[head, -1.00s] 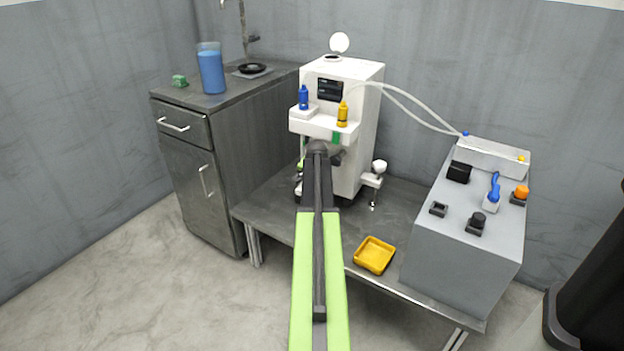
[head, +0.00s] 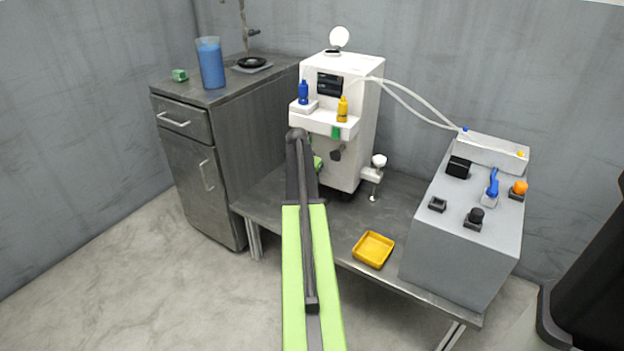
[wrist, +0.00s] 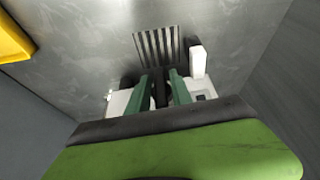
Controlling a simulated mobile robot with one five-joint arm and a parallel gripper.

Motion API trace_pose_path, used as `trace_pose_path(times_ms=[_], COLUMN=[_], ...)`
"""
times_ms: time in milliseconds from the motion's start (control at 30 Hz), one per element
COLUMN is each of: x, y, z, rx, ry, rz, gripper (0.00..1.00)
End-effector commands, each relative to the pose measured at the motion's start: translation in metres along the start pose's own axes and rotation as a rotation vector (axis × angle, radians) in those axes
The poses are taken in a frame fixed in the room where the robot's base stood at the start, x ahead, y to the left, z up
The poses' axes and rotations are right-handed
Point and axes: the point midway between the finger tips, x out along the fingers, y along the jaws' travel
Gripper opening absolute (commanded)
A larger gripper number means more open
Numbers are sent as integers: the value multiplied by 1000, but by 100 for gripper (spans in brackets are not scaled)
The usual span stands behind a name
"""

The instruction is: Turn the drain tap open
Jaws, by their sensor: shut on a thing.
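The white machine (head: 364,115) stands on the low grey table, with a dark round knob (head: 336,155) on its lower front. My gripper (wrist: 163,90) is low at the machine's front, mostly hidden behind my own arm in the head view. In the wrist view its two green fingers are closed around a narrow dark piece (wrist: 160,92), which seems to be the handle of the drain tap. The tap's body and how far it is turned cannot be made out. White parts show on both sides of the fingers.
A yellow tray (head: 373,250) lies on the table (head: 345,225) right of my arm. A white fitting (head: 373,172) sticks out at the machine's right. A grey control box (head: 445,245) stands at the right. A cabinet (head: 245,140) with a blue beaker (head: 211,65) is at the left.

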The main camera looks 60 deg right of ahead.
Motion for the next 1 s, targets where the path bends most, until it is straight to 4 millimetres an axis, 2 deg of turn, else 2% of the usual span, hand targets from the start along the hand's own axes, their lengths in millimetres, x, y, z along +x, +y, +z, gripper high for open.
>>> trace_pose_path(times_ms=[67,100,167,467,633,767,1000], x=[0,0,0,0,-12,-34,-92], y=[1,1,1,1,1,1,2], z=[1,1,1,0,-1,-2,-4], rx=[0,0,0,0,0,0,1], ry=[-4,-4,-4,-2,-1,-1,-2], rz=[2,2,2,0,0,0,0], gripper=[0,28,35,36,36,36,36])
